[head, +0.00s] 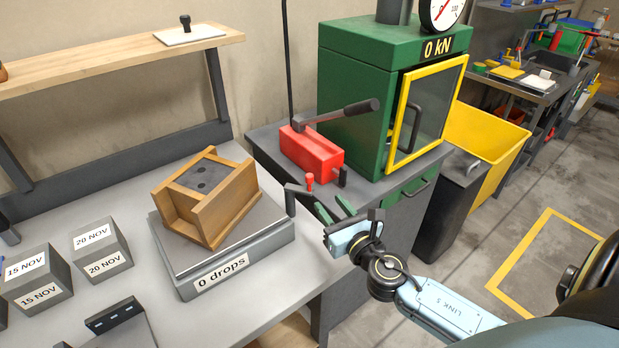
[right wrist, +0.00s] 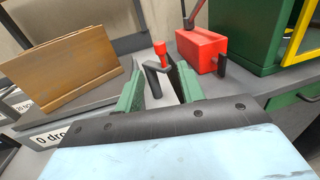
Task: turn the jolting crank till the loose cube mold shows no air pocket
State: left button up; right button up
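The loose cube mold (head: 222,208) is a wooden box filled with grey concrete. Dark spots like air pockets show on its top face. It sits askew on the grey jolting table (head: 250,254), whose label reads "0 drops". The jolting crank (head: 291,197), a dark bent arm with a red knob (head: 309,181), is at the table's right side. My right gripper (head: 335,211) is open and empty close to the crank. In the right wrist view the crank (right wrist: 154,78) shows between the green fingertips, with no contact visible. My left gripper is not in view.
Labelled concrete cubes (head: 101,248) stand at left. A red tool (head: 312,152) with a long lever sits behind the crank, beside the green press (head: 362,90) reading "0 kN". A dark grey object (head: 120,325) lies at the lower left. A yellow bin (head: 488,140) stands at right.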

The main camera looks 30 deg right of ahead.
aim_at(311, 181)
jog(key=w, duration=0.7)
jog(key=w+d, duration=0.1)
jog(key=w, duration=0.3)
jog(key=shift+w+d, duration=0.1)
jog(key=shift+w, duration=0.1)
jog(key=shift+c, duration=0.5)
grip_shut()
